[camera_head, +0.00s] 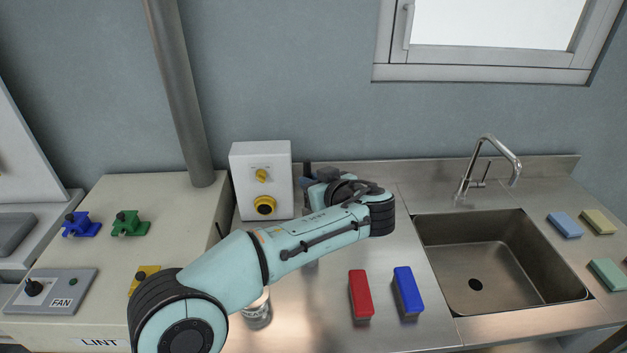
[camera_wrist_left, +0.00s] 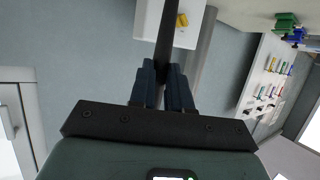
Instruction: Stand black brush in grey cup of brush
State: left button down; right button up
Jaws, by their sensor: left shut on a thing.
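My left gripper (camera_head: 306,182) is in front of the white switch box's right side, above the back of the steel counter. In the left wrist view its two dark blue fingers (camera_wrist_left: 163,68) are closed on a long black thing, which looks like the black brush (camera_wrist_left: 166,30). It sticks out straight beyond the fingertips. In the head view the brush is mostly lost against the dark gripper. A greyish cup (camera_head: 257,314) stands on the counter at the front, partly hidden behind my left arm; I cannot see into it. My right gripper is not in view.
A white box (camera_head: 262,165) with yellow knobs stands by the wall. A red block (camera_head: 360,294) and a blue block (camera_head: 407,291) lie on the counter. The sink (camera_head: 490,265) with its tap is right. A cream FAN/LINT panel (camera_head: 130,190) is left.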

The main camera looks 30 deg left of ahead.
pick_arm(q)
notch_tip(320, 180, down, 11)
jog(key=b, duration=0.9)
jog(key=shift+f, duration=0.2)
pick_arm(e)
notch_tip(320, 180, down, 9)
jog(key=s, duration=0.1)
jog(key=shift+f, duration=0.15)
pick_arm(q)
jog(key=shift+w, duration=0.1)
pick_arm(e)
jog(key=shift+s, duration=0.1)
pick_arm(q)
jog(key=c, duration=1)
grip_release()
jog(key=shift+d, duration=0.15)
jog(key=v, duration=1.3)
jog(key=shift+r+b, duration=0.2)
jog(key=shift+b, duration=0.15)
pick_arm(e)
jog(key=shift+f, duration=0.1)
